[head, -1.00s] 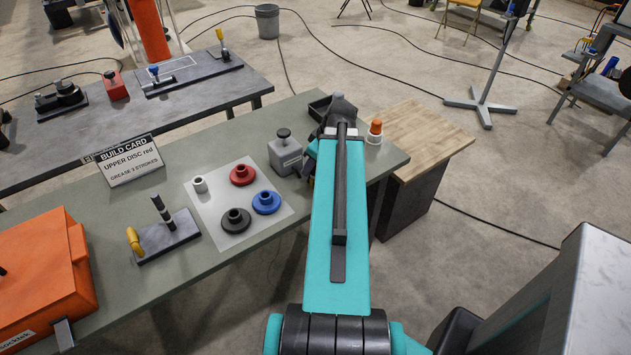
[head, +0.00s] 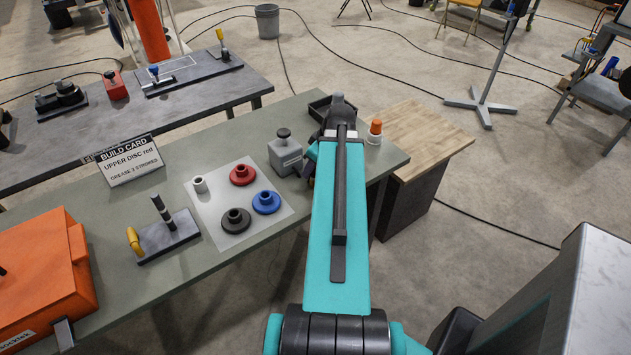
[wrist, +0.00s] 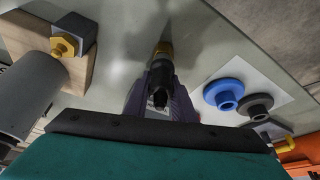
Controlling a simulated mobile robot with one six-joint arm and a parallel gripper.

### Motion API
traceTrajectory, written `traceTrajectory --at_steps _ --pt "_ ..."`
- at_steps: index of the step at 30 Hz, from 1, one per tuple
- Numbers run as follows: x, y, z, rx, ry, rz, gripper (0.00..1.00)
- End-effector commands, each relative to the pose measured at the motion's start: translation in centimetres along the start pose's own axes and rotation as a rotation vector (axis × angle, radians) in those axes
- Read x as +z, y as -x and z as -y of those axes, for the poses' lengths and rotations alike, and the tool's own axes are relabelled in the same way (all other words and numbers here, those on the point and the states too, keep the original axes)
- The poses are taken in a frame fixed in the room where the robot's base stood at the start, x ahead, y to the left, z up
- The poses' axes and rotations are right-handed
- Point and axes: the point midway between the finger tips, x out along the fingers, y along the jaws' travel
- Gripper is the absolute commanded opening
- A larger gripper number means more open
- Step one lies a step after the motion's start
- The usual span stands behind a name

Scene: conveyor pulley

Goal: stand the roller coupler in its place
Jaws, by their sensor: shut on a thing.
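My gripper (wrist: 160,100) is in the wrist view, its two fingers closed on a dark upright piece with a yellow end, which I take to be the roller coupler (wrist: 162,52). The yellow end points away from the wrist, over the grey-green bench (wrist: 205,50). I cannot tell whether it touches the bench.
A white mat (head: 268,220) bears red (head: 243,174), blue (head: 266,202) and dark (head: 236,220) discs and a small pale cylinder (head: 199,184). A grey box with a black knob (head: 286,157), a dark tray (head: 318,107) and an orange-topped pot (head: 375,131) stand near my arm.

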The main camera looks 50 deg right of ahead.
Motion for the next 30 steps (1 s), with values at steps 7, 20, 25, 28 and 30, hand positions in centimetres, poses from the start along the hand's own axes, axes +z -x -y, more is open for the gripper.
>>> traceTrajectory --at_steps 7,20,25,28,30 --pt "0.08 -0.2 0.0 0.0 0.0 0.0 0.33" --pt "0.09 -0.21 0.0 0.0 0.0 0.0 0.61" --pt "0.09 -0.21 0.0 0.0 0.0 0.0 0.62" --pt "0.09 -0.21 0.0 0.0 0.0 0.0 0.76" --pt "0.08 -0.21 0.0 0.0 0.0 0.0 0.76"
